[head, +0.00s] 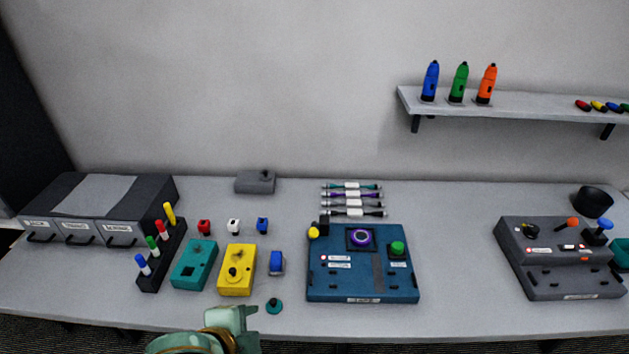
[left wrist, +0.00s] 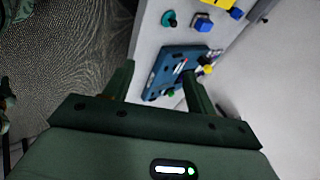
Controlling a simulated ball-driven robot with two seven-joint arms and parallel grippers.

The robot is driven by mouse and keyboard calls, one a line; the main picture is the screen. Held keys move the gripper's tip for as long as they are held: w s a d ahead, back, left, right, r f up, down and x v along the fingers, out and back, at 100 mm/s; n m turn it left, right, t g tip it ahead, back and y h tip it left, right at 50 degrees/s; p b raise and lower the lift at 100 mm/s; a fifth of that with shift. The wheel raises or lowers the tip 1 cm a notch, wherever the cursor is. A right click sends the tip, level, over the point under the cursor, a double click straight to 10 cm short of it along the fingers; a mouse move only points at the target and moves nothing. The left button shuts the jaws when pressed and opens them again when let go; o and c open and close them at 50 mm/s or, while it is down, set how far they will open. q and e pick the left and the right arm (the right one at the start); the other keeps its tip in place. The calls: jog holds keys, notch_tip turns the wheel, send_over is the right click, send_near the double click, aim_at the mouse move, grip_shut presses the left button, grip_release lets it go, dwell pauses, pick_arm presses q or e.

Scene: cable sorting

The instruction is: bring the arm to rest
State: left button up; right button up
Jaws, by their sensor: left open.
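My left gripper (head: 235,319) is low in the head view, in front of the table's near edge, left of the blue test panel. In the left wrist view the two fingers of my left gripper (left wrist: 158,70) stand wide apart, with nothing between them that they touch. The blue panel (left wrist: 172,62) and the floor show beyond the fingers. My right gripper is in neither view.
The table (head: 455,315) holds a drawer unit (head: 90,215), a teal box (head: 194,264), a yellow box (head: 237,270), the blue panel (head: 330,270), several cables (head: 352,198) and a dark grey console (head: 545,250). A shelf (head: 530,106) hangs on the wall.

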pick_arm(q)
jog(key=s+a+f+n+y, duration=0.1)
jog(key=s+a+n+y, duration=0.35)
jog(key=a, duration=0.55)
jog(key=s+a+f+n+y, duration=0.1)
jog(key=s+a+n+y, duration=0.2)
jog(key=s+a+n, duration=0.45)
jog(key=d+f+m+g+h+b, duration=0.1)
jog(key=d+f+g+h+b, duration=0.2)
jog(key=f, duration=2.5)
jog(key=s+f+n+g+h, duration=0.1)
jog(key=s+f+n+g, duration=0.1)
jog(key=s+f, duration=1.5)
jog(key=s+g, duration=0.1)
jog(key=s, duration=0.2)
jog(key=shift+s+d+n+g+h, duration=0.25)
jog(key=shift+s+n+g+h, duration=0.1)
jog(key=shift+n+g, duration=0.05)
